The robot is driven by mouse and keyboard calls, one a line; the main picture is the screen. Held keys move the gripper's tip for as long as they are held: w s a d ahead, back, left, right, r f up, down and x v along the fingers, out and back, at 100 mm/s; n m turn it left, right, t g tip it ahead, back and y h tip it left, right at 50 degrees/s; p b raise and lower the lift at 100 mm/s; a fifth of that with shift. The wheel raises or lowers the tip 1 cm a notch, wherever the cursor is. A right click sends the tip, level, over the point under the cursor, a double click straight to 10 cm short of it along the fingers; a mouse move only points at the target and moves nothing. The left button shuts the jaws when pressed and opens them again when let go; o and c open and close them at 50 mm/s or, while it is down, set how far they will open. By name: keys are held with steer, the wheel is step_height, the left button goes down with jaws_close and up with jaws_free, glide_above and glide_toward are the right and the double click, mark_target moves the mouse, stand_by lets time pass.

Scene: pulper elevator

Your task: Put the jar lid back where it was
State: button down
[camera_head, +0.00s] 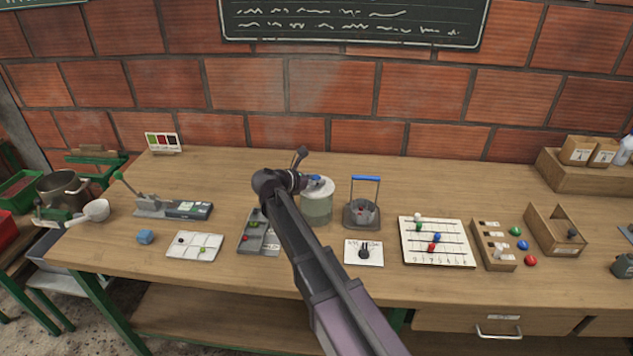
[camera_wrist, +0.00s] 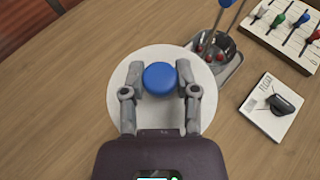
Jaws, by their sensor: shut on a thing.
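The glass jar (camera_head: 316,209) stands on the wooden table near its middle, just behind my forearm. The white jar lid (camera_head: 322,188) is at the jar's mouth, with a blue knob (camera_head: 314,179) on top. In the wrist view the lid (camera_wrist: 120,80) is a white disc under my fingers, and its round blue knob (camera_wrist: 160,78) sits between them. My gripper (camera_wrist: 160,82) is shut on the knob. The jar body is hidden below the lid in the wrist view. I cannot tell whether the lid is seated on the rim or slightly above it.
Right of the jar stand a grey holder with a blue handle (camera_head: 364,204), a white dial card (camera_head: 363,252) and a bead board (camera_head: 437,242). A grey tray (camera_head: 259,237) lies left, partly behind my arm. The table behind the jar is clear.

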steer(key=shift+c, duration=1.8)
jaws_free()
steer(key=shift+f, duration=0.2)
steer(key=shift+a+r, duration=0.1)
steer(key=shift+r, duration=0.05)
steer(key=shift+s+a+r+p, duration=0.25)
steer(key=shift+s+a+p, duration=0.1)
steer(key=shift+s+p, duration=0.05)
steer(key=p+v, duration=0.4)
steer(key=v, duration=0.6)
steer(key=shift+s+a, duration=0.2)
steer(key=shift+a, duration=0.1)
steer(key=shift+d, duration=0.15)
